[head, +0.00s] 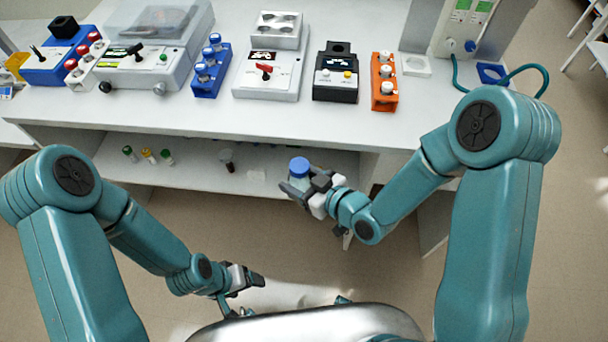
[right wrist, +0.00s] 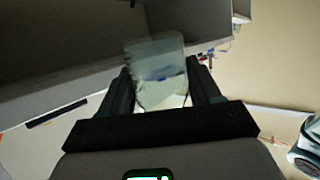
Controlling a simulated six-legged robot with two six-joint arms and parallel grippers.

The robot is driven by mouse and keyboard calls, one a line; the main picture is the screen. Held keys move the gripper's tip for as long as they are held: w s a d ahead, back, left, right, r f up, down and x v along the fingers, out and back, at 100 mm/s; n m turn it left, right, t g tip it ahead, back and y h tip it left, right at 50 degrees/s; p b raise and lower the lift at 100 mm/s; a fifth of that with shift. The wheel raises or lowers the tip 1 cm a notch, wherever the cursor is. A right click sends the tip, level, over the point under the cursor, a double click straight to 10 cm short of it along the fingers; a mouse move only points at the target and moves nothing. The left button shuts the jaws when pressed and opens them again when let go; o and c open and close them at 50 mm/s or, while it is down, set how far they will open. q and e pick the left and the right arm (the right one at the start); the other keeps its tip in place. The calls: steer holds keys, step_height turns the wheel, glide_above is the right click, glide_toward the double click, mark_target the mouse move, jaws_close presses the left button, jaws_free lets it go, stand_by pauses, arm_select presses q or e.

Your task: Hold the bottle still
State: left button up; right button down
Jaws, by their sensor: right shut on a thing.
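A clear bottle with a blue cap (head: 299,168) is held upright by my right gripper (head: 302,186) in the head view, in front of the bench. In the right wrist view the clear bottle (right wrist: 158,72) sits between the two dark fingers of my right gripper (right wrist: 162,92), which is shut on it. A bluish band shows across the bottle there. My left gripper (head: 250,284) is low at the left of centre, apart from the bottle. Its fingers show from the side, and I cannot tell whether they are open or shut.
The white bench (head: 200,115) carries a blue rack (head: 211,70), an orange rack (head: 384,82), a black device (head: 336,75) and a device with a red handle (head: 270,77). Several small vials stand on the lower shelf (head: 200,172). The floor in front is clear.

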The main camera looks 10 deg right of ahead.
steer(key=w+d+r+m+t+h, duration=0.1)
steer(key=w+d+r+m+h, duration=0.2)
steer(key=d+r, duration=0.5)
steer(key=w+d+r+m+t+h+p, duration=0.1)
steer(key=w+d+r+m+h, duration=0.2)
steer(key=d+r, duration=0.6)
steer(key=w+d+r+m+h, duration=0.3)
steer(key=d+r+h, duration=0.3)
steer(key=d, duration=0.8)
step_height(320, 180, up, 3)
steer(key=shift+w+r+m+t+p, duration=0.2)
steer(key=shift+w+m+t+p, duration=0.15)
steer(key=shift+m, duration=0.45)
